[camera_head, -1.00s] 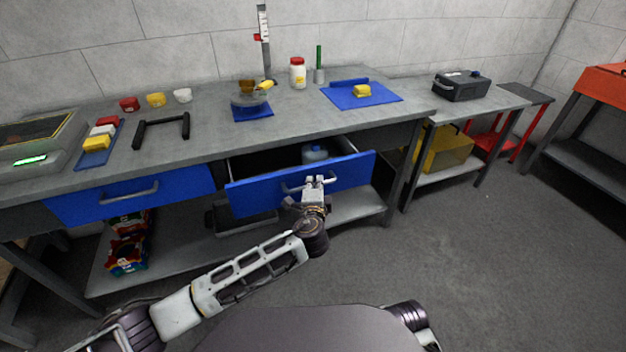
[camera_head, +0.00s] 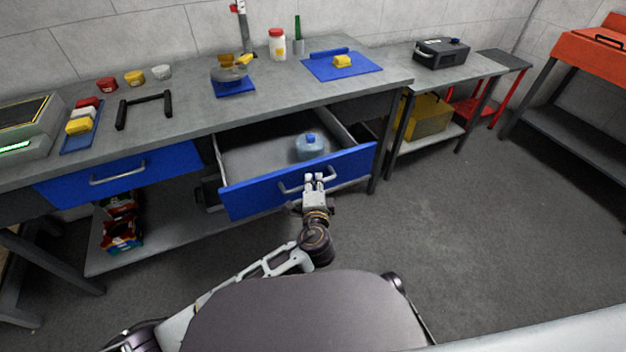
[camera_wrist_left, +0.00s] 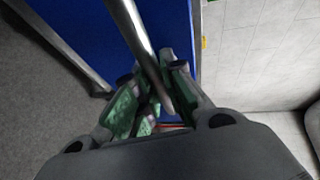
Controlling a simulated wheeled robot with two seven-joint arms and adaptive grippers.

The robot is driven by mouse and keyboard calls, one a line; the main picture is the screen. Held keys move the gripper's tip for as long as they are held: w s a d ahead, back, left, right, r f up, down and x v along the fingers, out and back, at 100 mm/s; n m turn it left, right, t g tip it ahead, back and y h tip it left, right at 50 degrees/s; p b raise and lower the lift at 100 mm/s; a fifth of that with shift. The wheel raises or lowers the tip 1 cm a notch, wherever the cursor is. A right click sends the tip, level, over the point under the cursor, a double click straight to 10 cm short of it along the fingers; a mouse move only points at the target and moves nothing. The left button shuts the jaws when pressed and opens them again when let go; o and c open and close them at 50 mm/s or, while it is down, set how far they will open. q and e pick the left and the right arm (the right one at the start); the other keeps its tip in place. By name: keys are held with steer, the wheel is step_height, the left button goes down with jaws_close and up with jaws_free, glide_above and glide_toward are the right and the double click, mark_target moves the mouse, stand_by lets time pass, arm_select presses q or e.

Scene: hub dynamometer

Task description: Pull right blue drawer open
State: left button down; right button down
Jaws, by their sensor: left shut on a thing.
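The right blue drawer (camera_head: 345,164) stands pulled out from under the workbench, with its grey inside showing. A clear bluish bottle with a blue cap (camera_head: 310,146) stands in it near the front. My left gripper (camera_head: 316,182) is shut on the drawer's metal handle (camera_head: 292,189). In the left wrist view the handle bar (camera_wrist_left: 130,32) runs between the green-padded fingers (camera_wrist_left: 148,108), with the blue drawer front (camera_wrist_left: 90,30) behind. My right gripper is not in view.
The left blue drawer (camera_head: 150,170) is shut. The workbench top (camera_head: 190,108) holds a black handle frame (camera_head: 144,108), a blue mat (camera_head: 372,66) and small colored items. A lower shelf (camera_head: 170,235) holds red bins. Open floor (camera_head: 460,230) lies to the right.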

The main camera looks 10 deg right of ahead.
arm_select(q)
steer(key=shift+f, duration=0.1)
steer(key=c, duration=1.8)
jaws_free()
steer(key=shift+o, duration=0.2)
steer(key=shift+r, duration=0.2)
